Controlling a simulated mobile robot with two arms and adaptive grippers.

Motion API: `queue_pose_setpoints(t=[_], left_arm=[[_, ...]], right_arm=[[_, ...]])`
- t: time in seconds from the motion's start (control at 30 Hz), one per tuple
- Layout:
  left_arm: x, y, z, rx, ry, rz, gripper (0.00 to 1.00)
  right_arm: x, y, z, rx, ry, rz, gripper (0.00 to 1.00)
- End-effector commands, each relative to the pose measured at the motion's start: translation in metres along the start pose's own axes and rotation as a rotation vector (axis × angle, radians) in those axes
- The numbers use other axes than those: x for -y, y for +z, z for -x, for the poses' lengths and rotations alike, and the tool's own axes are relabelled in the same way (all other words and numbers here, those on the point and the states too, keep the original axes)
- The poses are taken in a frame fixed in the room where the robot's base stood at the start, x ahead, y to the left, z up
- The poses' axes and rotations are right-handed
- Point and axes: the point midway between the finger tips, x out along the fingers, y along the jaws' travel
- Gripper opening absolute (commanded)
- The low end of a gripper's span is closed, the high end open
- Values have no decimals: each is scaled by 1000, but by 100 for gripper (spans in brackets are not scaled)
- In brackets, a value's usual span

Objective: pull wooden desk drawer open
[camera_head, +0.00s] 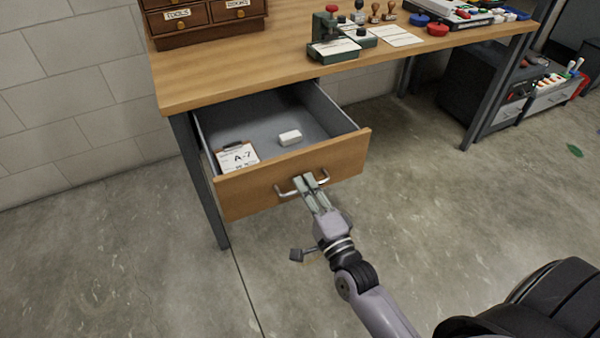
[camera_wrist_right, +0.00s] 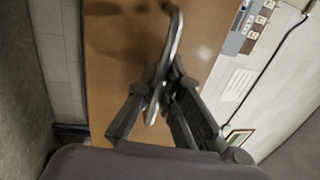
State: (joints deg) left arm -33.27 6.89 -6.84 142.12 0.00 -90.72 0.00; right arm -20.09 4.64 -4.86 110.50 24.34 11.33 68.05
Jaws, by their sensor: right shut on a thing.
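The wooden desk drawer (camera_head: 240,196) stands well out from under the desk top (camera_head: 230,80), with its grey inside showing. A metal bar handle (camera_head: 285,192) is fixed to its front. My right gripper (camera_head: 309,182) is shut on the handle. In the right wrist view the fingers (camera_wrist_right: 163,88) close around the handle bar (camera_wrist_right: 176,40), in front of the wooden drawer front (camera_wrist_right: 110,70). My left gripper is in neither view.
In the drawer lie a card marked A-7 (camera_head: 238,158) and a small white block (camera_head: 290,138). A small wooden drawer cabinet (camera_head: 205,20), stamps and trays stand on the desk. The concrete floor (camera_head: 130,260) in front is clear.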

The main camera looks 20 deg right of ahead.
Motion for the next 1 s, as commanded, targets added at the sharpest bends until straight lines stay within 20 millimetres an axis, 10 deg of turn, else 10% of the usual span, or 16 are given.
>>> queue_pose_setpoints(t=[0.67,1.0], left_arm=[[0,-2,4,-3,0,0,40],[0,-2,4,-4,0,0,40]], right_arm=[[1,0,14,1,3,1,0],[2,0,13,0,1,0,16]])
